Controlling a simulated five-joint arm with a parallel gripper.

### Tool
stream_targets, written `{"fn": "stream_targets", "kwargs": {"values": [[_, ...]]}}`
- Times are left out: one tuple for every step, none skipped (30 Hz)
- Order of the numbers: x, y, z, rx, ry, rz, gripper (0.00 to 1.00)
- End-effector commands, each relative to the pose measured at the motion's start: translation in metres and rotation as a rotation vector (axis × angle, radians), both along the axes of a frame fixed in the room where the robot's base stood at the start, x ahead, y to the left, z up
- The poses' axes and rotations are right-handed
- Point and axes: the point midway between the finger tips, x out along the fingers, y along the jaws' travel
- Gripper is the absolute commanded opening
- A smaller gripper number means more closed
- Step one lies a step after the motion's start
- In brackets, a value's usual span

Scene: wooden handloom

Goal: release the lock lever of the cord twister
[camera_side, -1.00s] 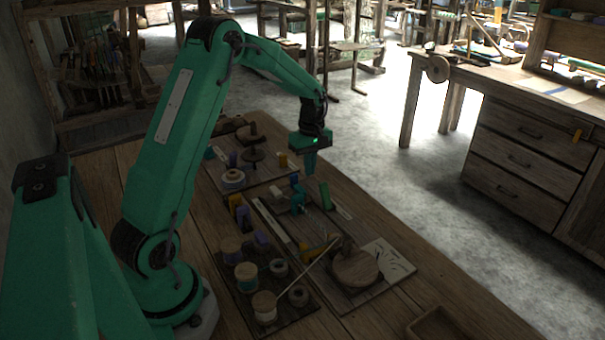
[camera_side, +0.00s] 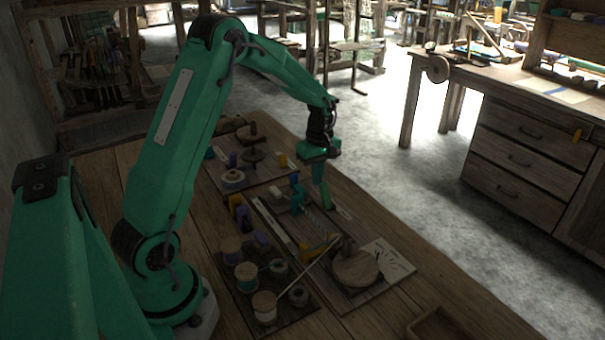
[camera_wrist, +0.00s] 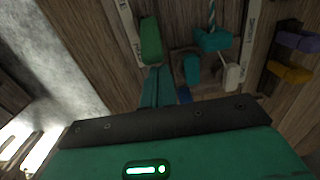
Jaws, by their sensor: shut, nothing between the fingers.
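The cord twister is a long board (camera_side: 283,240) with a teal block (camera_side: 298,203) and a round wooden disc (camera_side: 356,267). In the wrist view a twisted cord (camera_wrist: 211,14) runs into the teal block (camera_wrist: 212,40). A green upright piece (camera_wrist: 151,42), which looks like the lock lever, stands near the board's edge beside a pale marked strip. My gripper (camera_side: 325,204) is shut and empty, low over that edge. In the wrist view its fingertips (camera_wrist: 158,70) lie just beside the green piece; I cannot tell whether they touch. In the side view the fingers largely hide this piece.
A tray of spools (camera_side: 265,307) and yellow and purple blocks (camera_wrist: 290,72) lies beside the twister. A board with a dark spindle (camera_side: 252,155) lies behind. A pale sheet (camera_side: 391,262) lies by the disc. The table's right side is mostly clear.

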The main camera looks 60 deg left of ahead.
Motion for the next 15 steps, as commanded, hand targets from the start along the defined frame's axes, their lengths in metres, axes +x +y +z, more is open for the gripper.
{"fn": "stream_targets", "kwargs": {"values": [[0.0, 0.0, 0.0, 0.0, 0.0, 0.0, 0.0], [0.0, -0.0001, 0.0001, 0.0, 0.0, 0.0, 0.0], [0.0, -0.0002, 0.0002, 0.0, -0.001, 0.0, 0.0], [0.0, -0.0004, 0.0003, 0.001, -0.002, 0.0, 0.0], [0.0, -0.0007, 0.0005, 0.001, -0.003, 0.0, 0.0], [-0.0001, -0.0011, 0.0008, 0.002, -0.004, 0.0, 0.0], [-0.0001, -0.0016, 0.0011, 0.002, -0.006, 0.0, 0.0], [-0.0001, -0.0022, 0.0014, 0.003, -0.008, 0.0, 0.0], [-0.0002, -0.003, 0.0018, 0.004, -0.01, 0.0, 0.0], [-0.0001, -0.0034, 0.002, 0.005, -0.012, 0.0, 0.0], [-0.0001, -0.0038, 0.0022, 0.005, -0.014, 0.0, 0.0], [0.0, -0.004, 0.0023, 0.006, -0.015, 0.0, 0.0], [0.0, -0.0042, 0.0025, 0.006, -0.016, 0.0, 0.0], [0.0, -0.0044, 0.0026, 0.007, -0.018, 0.0, 0.0], [0.0001, -0.0048, 0.0029, 0.007, -0.019, 0.0, 0.0]]}}
